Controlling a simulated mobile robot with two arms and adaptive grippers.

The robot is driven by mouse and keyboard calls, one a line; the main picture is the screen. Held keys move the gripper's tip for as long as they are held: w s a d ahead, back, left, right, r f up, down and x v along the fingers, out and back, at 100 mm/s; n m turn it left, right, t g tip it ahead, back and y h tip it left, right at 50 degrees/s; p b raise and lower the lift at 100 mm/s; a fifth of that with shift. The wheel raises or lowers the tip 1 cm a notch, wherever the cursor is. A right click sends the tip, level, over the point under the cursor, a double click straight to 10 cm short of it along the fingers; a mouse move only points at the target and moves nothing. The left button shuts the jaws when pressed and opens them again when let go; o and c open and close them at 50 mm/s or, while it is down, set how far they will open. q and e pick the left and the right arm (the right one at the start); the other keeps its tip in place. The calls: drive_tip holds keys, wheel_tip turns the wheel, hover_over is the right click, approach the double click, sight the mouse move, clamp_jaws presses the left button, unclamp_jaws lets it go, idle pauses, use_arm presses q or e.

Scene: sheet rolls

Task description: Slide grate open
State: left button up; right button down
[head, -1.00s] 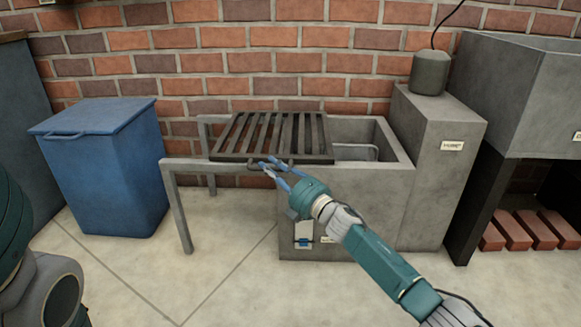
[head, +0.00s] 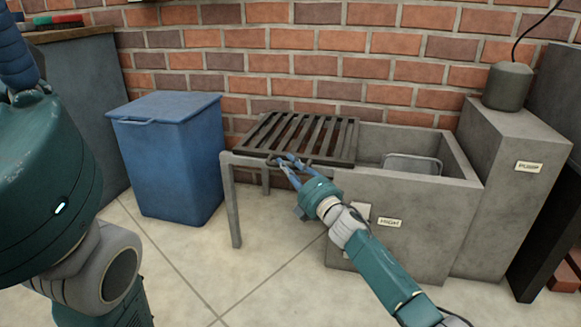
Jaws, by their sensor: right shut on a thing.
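The dark slatted grate (head: 300,135) lies level, mostly on the metal side frame (head: 232,205) to the left of the grey basin (head: 440,205). Its right end still overlaps the basin's left part. The rest of the basin is open, and a grey metal tray or basket (head: 412,163) shows inside. My right gripper (head: 290,163) is shut on the handle at the grate's front edge, and its fingers partly hide that handle. My left arm stands at the left, but its gripper is out of view.
A blue lidded bin (head: 170,165) stands left of the side frame, with a narrow gap between. A grey block labelled pump (head: 515,185) adjoins the basin on the right. A brick wall is close behind. The floor in front is clear.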

drive_tip(key=c, duration=1.6)
unclamp_jaws()
drive_tip(key=shift+o, duration=0.2)
drive_tip(key=v, duration=1.2)
